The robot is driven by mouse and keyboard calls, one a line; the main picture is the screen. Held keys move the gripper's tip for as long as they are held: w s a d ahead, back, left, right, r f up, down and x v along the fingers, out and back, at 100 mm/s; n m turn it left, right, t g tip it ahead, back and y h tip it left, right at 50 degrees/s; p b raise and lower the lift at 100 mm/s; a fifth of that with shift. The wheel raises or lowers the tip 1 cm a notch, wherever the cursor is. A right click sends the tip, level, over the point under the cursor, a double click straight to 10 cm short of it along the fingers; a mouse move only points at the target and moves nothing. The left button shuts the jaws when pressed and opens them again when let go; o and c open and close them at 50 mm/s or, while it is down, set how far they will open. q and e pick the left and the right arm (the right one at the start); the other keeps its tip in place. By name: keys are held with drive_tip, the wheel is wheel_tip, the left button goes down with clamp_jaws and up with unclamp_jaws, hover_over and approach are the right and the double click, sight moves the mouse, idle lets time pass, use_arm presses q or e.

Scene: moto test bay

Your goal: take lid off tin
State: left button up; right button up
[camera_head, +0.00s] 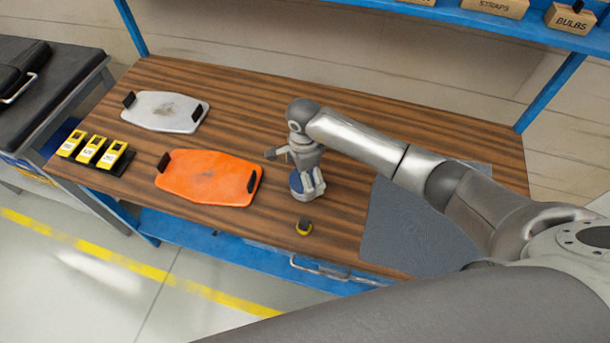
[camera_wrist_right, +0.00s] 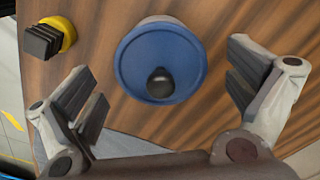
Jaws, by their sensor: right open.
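The tin's round blue lid (camera_wrist_right: 135,62) with a black knob (camera_wrist_right: 160,83) lies between the spread fingers of my right gripper (camera_wrist_right: 162,85) in the right wrist view. The fingers are open and apart from the lid on both sides. In the head view the blue tin (camera_head: 295,184) stands on the wooden bench, mostly hidden by my right gripper (camera_head: 293,172), which is over it. The tin's body below the lid cannot be made out. My left gripper is not in view.
A small yellow-and-black piece (camera_head: 304,228) sits near the bench's front edge, close to the tin. An orange panel (camera_head: 208,178) and a white panel (camera_head: 165,111) lie left. Several yellow units (camera_head: 92,149) stand far left. A grey mat (camera_head: 400,230) lies right.

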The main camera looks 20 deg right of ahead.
drive_tip(key=c, duration=0.9)
drive_tip(key=shift+s+r, duration=0.1)
drive_tip(key=shift+s, duration=0.2)
drive_tip(key=c, duration=0.7)
drive_tip(key=shift+c, duration=0.6)
drive_tip(key=shift+c, duration=0.4)
